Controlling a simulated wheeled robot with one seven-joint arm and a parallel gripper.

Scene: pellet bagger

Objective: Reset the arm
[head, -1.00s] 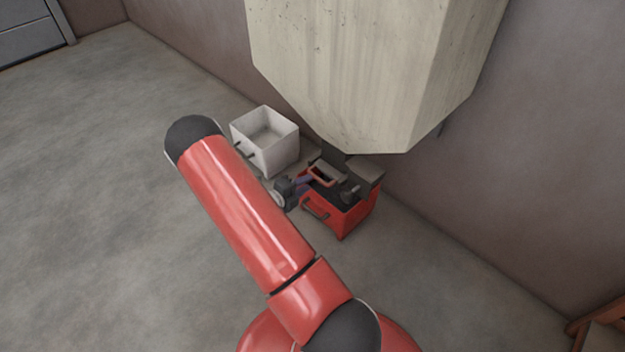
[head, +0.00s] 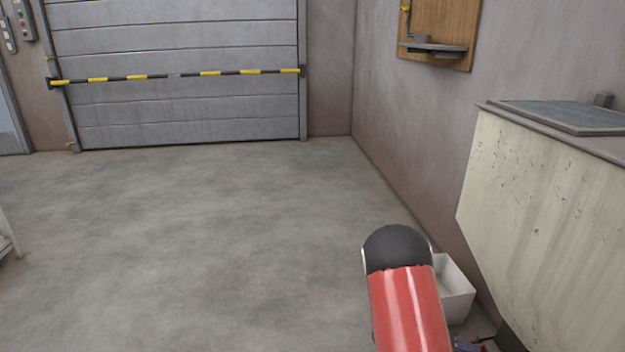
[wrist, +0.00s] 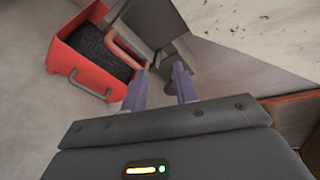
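My gripper (wrist: 161,78) shows in the wrist view with its two purple fingers apart and nothing visible between them. A red bin (wrist: 72,60) with dark pellets in it lies ahead and to the left of the fingers. An orange loop handle (wrist: 124,52) by the grey metal parts under the hopper is close to the left finger; whether they touch I cannot tell. A dark knob-like part (wrist: 181,76) is by the right fingertip. In the head view, my red arm (head: 408,310) hides most of the gripper's area.
The beige hopper (head: 545,210) stands along the right wall, close to my arm. A white bin (head: 455,290) sits on the floor behind my arm. A closed shutter door (head: 180,110) with a striped bar is at the back.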

